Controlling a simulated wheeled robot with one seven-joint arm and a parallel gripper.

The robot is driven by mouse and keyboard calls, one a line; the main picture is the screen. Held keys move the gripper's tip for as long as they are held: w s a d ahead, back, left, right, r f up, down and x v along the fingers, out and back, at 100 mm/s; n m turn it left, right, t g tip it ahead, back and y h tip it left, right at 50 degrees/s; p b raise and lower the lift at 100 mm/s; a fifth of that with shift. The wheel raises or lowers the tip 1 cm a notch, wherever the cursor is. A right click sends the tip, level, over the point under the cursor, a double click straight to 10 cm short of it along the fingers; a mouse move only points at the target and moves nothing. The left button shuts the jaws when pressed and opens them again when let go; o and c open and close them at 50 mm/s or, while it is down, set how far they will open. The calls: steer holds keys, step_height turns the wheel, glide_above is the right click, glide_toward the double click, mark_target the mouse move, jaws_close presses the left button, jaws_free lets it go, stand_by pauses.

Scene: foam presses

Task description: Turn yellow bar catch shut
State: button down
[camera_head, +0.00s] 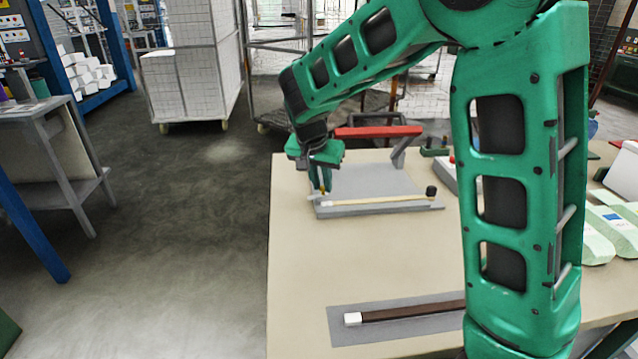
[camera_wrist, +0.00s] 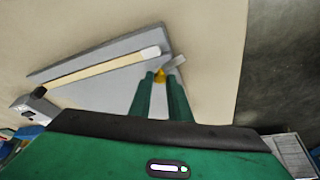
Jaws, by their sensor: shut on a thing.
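A pale yellow bar (camera_head: 380,201) with a dark knob at its right end and a white left end lies along the front of a grey base plate (camera_head: 372,180) on the bench. It also shows in the wrist view (camera_wrist: 95,75). My gripper (camera_head: 321,190) points down at the bar's white-ended side. In the wrist view its two green fingers are shut on a small yellow catch (camera_wrist: 160,75), just beside the white end. The fingers hide most of the catch, so its exact angle is hard to tell. A small grey piece (camera_wrist: 178,61) shows beside the fingertips.
A red bar handle (camera_head: 378,132) rises behind the plate on a grey support. A dark brown bar (camera_head: 412,312) with a white end lies on another grey plate nearer the front. Pale green blocks (camera_head: 612,228) lie at the right. Bare bench (camera_head: 370,250) lies between the plates.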

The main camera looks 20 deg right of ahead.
steer(key=n, duration=0.2)
steer(key=n+y, duration=0.1)
steer(key=n, duration=0.1)
steer(key=n+t+y, duration=0.1)
steer(key=n, duration=0.1)
steer(key=shift+d+r, duration=0.1)
steer(key=shift+d, duration=0.2)
steer(key=n+y, duration=0.1)
steer(key=n, duration=0.1)
steer(key=n+y, duration=0.1)
steer(key=n, duration=0.2)
steer(key=shift+d, duration=0.2)
steer(key=shift+n, duration=0.4)
steer(key=c, duration=1.7)
jaws_free()
steer(key=shift+o, duration=0.2)
steer(key=v, duration=1)
steer(key=shift+d+r, duration=0.2)
steer(key=shift+r, duration=0.1)
